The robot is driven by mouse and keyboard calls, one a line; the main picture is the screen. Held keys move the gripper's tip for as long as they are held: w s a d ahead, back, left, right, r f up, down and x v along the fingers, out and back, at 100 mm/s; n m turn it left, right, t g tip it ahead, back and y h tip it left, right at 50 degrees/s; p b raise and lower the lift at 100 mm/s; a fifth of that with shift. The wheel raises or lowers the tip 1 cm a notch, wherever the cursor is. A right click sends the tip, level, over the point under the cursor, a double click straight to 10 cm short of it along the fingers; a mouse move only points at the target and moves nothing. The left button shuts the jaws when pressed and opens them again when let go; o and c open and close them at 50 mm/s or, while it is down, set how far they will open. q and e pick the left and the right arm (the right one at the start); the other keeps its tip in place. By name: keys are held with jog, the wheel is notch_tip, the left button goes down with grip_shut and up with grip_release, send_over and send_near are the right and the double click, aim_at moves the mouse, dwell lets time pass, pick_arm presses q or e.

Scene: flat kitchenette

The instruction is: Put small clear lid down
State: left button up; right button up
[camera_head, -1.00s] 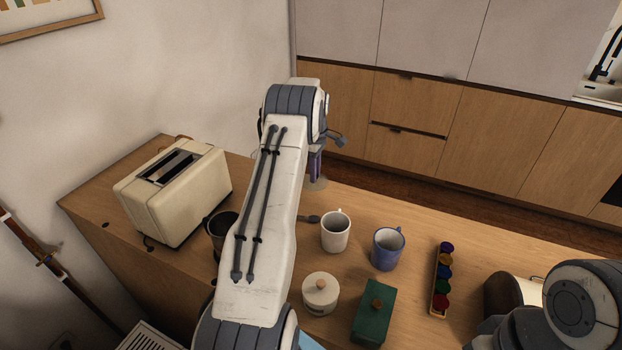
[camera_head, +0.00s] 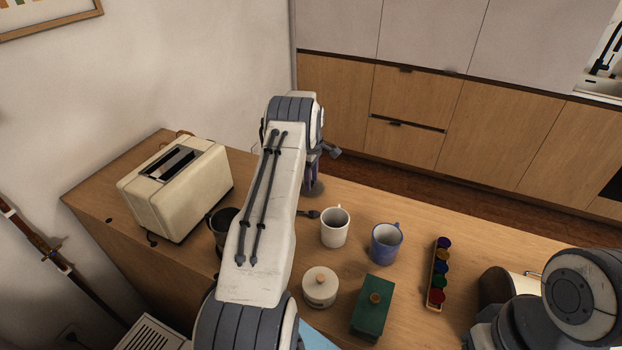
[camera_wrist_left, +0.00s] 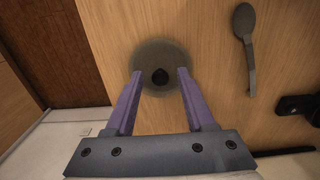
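The small clear lid (camera_wrist_left: 181,57) is a round see-through disc with a dark knob in the left wrist view. It lies over the wooden table near its edge; the table grain shows through it. In the head view the lid (camera_head: 314,188) shows as a dark disc under my left gripper. My left gripper (camera_wrist_left: 159,74) is open, with its purple fingers apart on either side of the knob and a gap at each side. My left arm hides part of the table in the head view. My right gripper is out of view.
A dark spoon (camera_wrist_left: 245,38) lies right of the lid in the wrist view. A white mug (camera_head: 335,228), a blue mug (camera_head: 386,245), a round lidded pot (camera_head: 319,290) and a green box (camera_head: 370,312) stand nearer. A cream toaster (camera_head: 190,190) stands left.

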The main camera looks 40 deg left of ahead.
pick_arm(q)
jog(key=shift+r, duration=0.45)
notch_tip(320, 180, up, 12)
jog(key=b, duration=0.3)
jog(key=shift+f, duration=0.2)
